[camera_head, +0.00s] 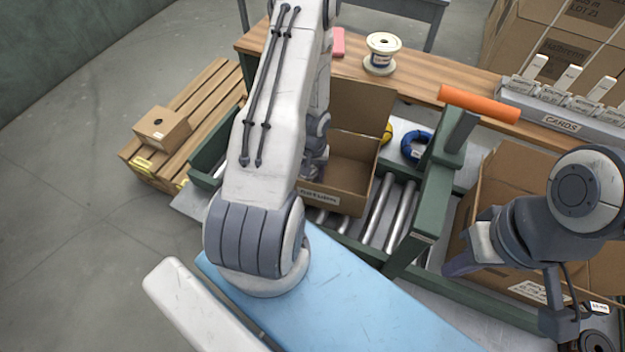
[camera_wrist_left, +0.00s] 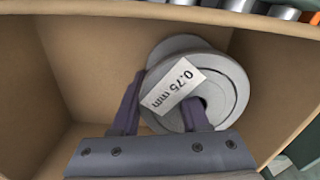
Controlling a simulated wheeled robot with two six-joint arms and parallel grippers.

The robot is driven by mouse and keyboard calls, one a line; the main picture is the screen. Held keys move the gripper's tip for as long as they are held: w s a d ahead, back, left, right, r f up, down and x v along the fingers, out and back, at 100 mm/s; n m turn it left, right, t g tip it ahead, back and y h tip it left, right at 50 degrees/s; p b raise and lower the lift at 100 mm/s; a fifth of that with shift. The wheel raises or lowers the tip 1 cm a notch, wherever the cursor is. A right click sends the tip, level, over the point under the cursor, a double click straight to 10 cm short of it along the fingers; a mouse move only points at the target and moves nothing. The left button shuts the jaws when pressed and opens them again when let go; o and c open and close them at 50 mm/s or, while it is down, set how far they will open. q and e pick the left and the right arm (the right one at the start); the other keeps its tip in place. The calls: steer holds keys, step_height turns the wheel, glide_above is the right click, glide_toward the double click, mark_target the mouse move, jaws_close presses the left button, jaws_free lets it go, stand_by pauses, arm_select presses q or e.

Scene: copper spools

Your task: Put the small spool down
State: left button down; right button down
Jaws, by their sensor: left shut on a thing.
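A grey small spool (camera_wrist_left: 215,62) with a white label reading "0.75 mm" is in my left gripper (camera_wrist_left: 162,110), its fingers at the spool's near side. Around it in the left wrist view are the brown walls of an open cardboard box (camera_wrist_left: 85,70). I cannot tell whether the spool touches the box floor. In the head view the box (camera_head: 350,160) stands on the rollers, and my left arm hides the spool and most of my left gripper (camera_head: 314,160). My right gripper (camera_head: 465,258) is at the right, over another open box; its fingers are not clear.
A green-framed roller conveyor (camera_head: 388,212) carries the box. An orange bar (camera_head: 478,104) on a green post stands to its right. A larger white spool (camera_head: 382,54) is on the wooden bench (camera_head: 440,78). A blue coil (camera_head: 416,145) lies beside the box. A pallet (camera_head: 196,108) is left.

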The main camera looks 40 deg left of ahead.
arm_select(q)
steer(key=shift+f, duration=0.1)
steer(key=shift+f, duration=0.1)
steer(key=shift+f, duration=0.15)
steer(key=shift+c, duration=2)
jaws_free()
step_height(320, 180, up, 11)
steer(key=p, duration=1.1)
steer(key=shift+w+d+f, duration=0.1)
steer(key=shift+d+f, duration=0.05)
steer(key=shift+w, duration=0.1)
